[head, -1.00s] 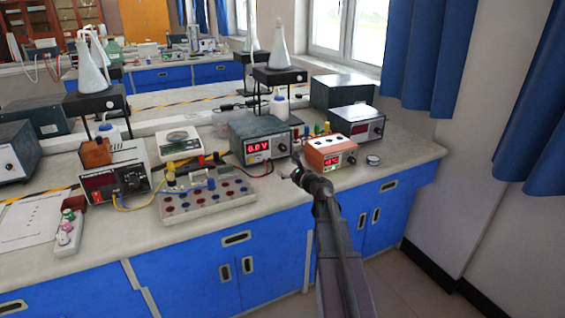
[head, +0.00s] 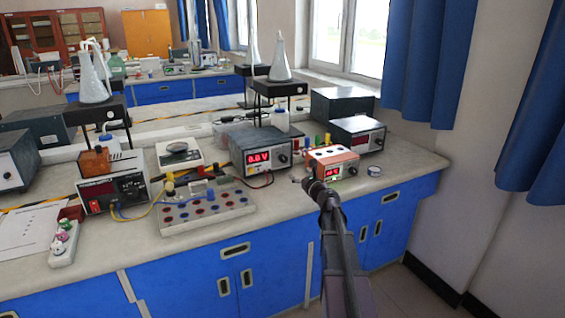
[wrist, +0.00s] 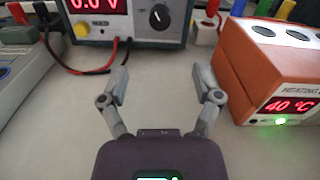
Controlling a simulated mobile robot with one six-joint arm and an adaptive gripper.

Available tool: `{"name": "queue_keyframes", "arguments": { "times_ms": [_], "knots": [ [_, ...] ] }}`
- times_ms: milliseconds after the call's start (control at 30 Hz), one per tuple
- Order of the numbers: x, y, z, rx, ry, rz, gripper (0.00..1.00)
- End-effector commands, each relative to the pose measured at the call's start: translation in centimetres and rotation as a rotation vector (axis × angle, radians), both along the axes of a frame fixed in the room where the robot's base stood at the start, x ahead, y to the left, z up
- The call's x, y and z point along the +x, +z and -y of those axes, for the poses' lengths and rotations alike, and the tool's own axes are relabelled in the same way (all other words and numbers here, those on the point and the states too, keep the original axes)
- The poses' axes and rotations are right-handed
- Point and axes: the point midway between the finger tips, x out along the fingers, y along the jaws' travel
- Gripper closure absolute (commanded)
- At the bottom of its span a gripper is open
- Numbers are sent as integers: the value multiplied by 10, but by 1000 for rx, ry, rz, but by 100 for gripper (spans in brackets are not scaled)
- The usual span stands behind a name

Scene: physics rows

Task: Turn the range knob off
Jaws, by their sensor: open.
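A dark grey meter (head: 240,152) with a red display reading near 0.0 V stands on the bench. Its round black knob (head: 283,159) sits right of the display. In the wrist view the knob (wrist: 159,17) is at the top, almost straight ahead between the fingers, with a white pointer mark tilted up. I cannot read its setting. My gripper (wrist: 161,78) is open and empty over the bare bench, short of the meter and not touching it. In the head view my gripper (head: 308,184) is small, in front of the meter and the orange heating block.
The orange heating block (wrist: 258,50), showing 40 °C, stands close to the right finger. Red and black leads (wrist: 75,68) run from the meter at the left. A terminal board (head: 205,207) lies further left. Bench between my fingers and the meter is clear.

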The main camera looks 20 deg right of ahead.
Motion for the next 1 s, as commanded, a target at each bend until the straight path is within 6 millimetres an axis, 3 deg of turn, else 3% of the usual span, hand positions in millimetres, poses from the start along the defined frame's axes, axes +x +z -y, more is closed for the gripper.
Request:
{"name": "queue_keyframes", "arguments": {
  "times_ms": [700,1000],
  "knots": [
    [104,0,-2,-1,0,0,18],
    [123,0,-3,-1,-1,0,18]
  ]
}}
